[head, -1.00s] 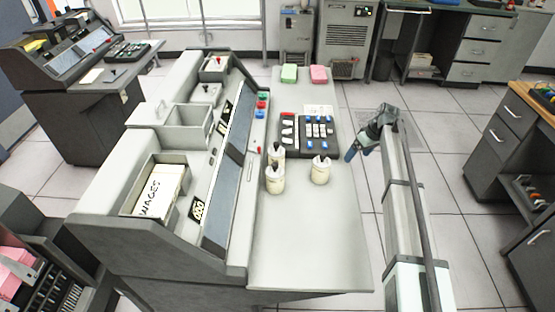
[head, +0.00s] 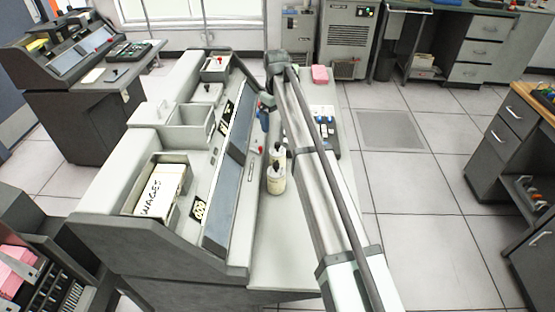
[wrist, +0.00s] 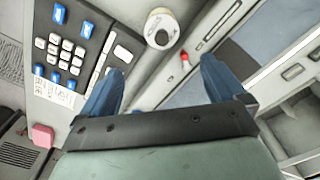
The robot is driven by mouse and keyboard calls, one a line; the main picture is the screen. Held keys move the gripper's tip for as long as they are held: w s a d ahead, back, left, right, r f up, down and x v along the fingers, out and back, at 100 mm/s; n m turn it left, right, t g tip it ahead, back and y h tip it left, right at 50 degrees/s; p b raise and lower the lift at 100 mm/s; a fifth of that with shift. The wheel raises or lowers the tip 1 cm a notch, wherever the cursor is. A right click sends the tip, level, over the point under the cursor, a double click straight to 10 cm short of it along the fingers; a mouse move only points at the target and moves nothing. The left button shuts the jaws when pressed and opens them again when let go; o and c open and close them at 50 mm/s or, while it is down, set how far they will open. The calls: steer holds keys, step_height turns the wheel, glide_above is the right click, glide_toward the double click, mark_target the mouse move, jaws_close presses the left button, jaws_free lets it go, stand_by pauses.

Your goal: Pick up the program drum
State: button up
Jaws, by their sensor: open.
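Two cream drum-like cylinders with dark details on top stand on the console's desk in the head view, a front one (head: 276,180) and one just behind it (head: 278,153). My arm hides the spot to their right. One cream cylinder (wrist: 161,28) shows in the wrist view, beyond the fingertips and apart from them. My gripper (head: 264,117) is above the desk near the sloped panel, further back than the cylinders. In the wrist view its blue fingers (wrist: 165,78) are spread with nothing between them.
A dark keypad (head: 325,128) with blue and white keys sits on the desk, partly behind my arm. A pink block (head: 320,75) lies at the desk's far end. The sloped panel (head: 232,165) rises left of the cylinders. A red-tipped lever (wrist: 185,60) stands near the wrist view's cylinder.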

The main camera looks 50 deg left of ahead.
mark_target(277, 150)
step_height(277, 150, down, 8)
steer(key=shift+f, duration=0.1)
steer(key=shift+s+d+f, duration=0.1)
steer(key=shift+d+f, duration=0.2)
steer(key=shift+f, duration=0.35)
steer(key=shift+s+d+f, duration=0.1)
steer(key=shift+d+f, duration=0.05)
steer(key=shift+f, duration=1.8)
steer(key=shift+c, duration=0.2)
steer(key=c, duration=1.3)
steer(key=shift+r, duration=0.15)
steer(key=shift+r, duration=6.45)
